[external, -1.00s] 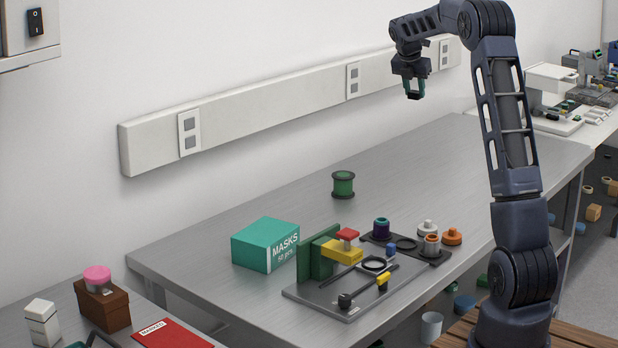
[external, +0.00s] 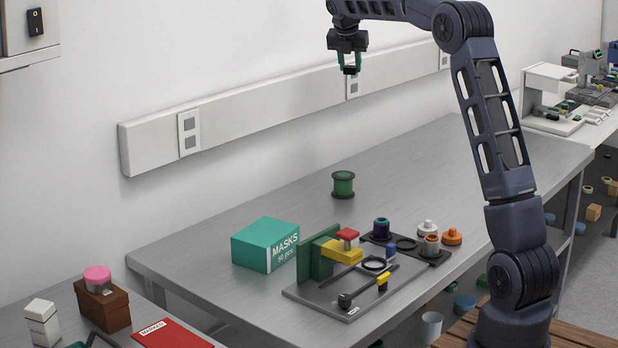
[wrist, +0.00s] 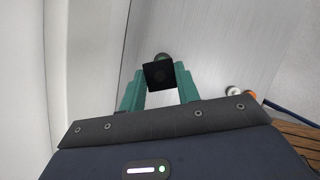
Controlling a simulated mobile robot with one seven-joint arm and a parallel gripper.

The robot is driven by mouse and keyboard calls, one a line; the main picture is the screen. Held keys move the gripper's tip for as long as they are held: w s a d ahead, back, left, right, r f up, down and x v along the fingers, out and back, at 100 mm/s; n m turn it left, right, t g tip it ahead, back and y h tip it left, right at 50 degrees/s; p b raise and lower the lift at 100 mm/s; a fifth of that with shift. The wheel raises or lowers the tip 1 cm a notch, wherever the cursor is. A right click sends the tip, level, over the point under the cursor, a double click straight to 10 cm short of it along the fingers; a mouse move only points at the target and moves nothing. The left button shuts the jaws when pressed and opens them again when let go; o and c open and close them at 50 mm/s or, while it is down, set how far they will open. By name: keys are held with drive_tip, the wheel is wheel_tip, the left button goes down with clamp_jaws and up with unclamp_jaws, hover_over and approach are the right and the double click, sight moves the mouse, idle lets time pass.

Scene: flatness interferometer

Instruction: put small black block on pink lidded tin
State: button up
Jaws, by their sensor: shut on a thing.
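My gripper (external: 349,68) is high above the back of the steel bench, in front of the wall. It is shut on a small black block (wrist: 159,75), which sits between the green fingertips in the wrist view and shows as a dark piece in the external view (external: 349,70). The pink lidded tin (external: 97,279) stands on a brown box at the lower left of the external view. It is far to the left of my gripper and well below it. The tin is not visible in the wrist view.
A teal masks box (external: 265,245), a green spool (external: 343,184) and a grey plate (external: 325,299) with several small parts are on the bench (external: 210,262). A white box (external: 42,322) and a red folder (external: 172,334) lie near the tin. A wall rail (external: 260,103) runs behind.

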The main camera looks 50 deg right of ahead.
drive_tip(key=w+a+n+t, duration=0.15)
drive_tip(key=w+a, duration=0.35)
drive_tip(key=a, duration=0.7)
drive_tip(key=w+a+n, duration=0.2)
drive_tip(key=w+a, duration=0.3)
drive_tip(key=a, duration=0.8)
drive_tip(key=n+t+y, duration=0.1)
drive_tip(key=n+y, duration=0.3)
drive_tip(key=n, duration=0.6)
hover_over(94, 270)
drive_tip(key=s, duration=0.2)
drive_tip(key=shift+m, duration=0.25)
wheel_tip(94, 270, down, 20)
drive_tip(key=shift+w+f, duration=0.1)
drive_tip(key=shift+w, duration=0.05)
drive_tip(key=shift+f, duration=2.45)
drive_tip(key=shift+f, duration=0.15)
drive_tip(key=o, duration=1)
